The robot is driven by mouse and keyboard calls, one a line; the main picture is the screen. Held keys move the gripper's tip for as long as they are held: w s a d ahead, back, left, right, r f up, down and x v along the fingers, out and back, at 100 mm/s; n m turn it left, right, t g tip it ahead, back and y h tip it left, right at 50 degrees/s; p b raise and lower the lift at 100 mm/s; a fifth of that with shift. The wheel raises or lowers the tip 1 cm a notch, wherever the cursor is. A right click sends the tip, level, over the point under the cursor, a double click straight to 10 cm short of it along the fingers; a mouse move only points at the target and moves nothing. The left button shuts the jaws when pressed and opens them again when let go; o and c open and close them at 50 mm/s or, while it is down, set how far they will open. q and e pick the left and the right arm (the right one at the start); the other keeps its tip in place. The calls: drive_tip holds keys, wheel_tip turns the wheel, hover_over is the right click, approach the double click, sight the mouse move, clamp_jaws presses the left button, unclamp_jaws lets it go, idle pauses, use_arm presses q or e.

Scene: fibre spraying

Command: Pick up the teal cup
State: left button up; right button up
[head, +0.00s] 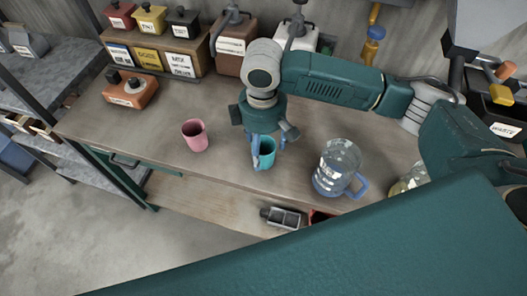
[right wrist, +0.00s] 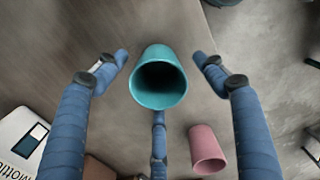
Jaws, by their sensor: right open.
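The teal cup (head: 267,155) stands upright on the workbench, partly hidden by my right gripper (head: 258,152) in the head view. In the right wrist view the teal cup (right wrist: 160,78) shows its dark open mouth toward the camera. My right gripper's blue fingers are spread, one on the left, one on the right and one below the cup. A gap shows between the side fingers and the cup; I cannot tell whether the lower finger touches it. My left gripper is not in view.
A pink cup (head: 195,135) stands left of the teal cup, and a clear jug (head: 337,167) with a blue handle stands to its right. An orange box (head: 131,90) and labelled containers (head: 150,18) are farther back. The bench's front edge is close.

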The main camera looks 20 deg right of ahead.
wheel_tip(320, 180, down, 4)
drive_tip(key=shift+d+r+p, duration=0.1)
drive_tip(key=shift+d+p, duration=0.05)
drive_tip(key=shift+p, duration=0.25)
drive_tip(key=shift+c, duration=1.3)
drive_tip(key=c, duration=1)
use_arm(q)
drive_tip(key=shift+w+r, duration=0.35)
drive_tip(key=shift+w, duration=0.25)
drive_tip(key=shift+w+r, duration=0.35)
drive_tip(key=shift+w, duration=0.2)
use_arm(e)
drive_tip(key=shift+o, duration=0.2)
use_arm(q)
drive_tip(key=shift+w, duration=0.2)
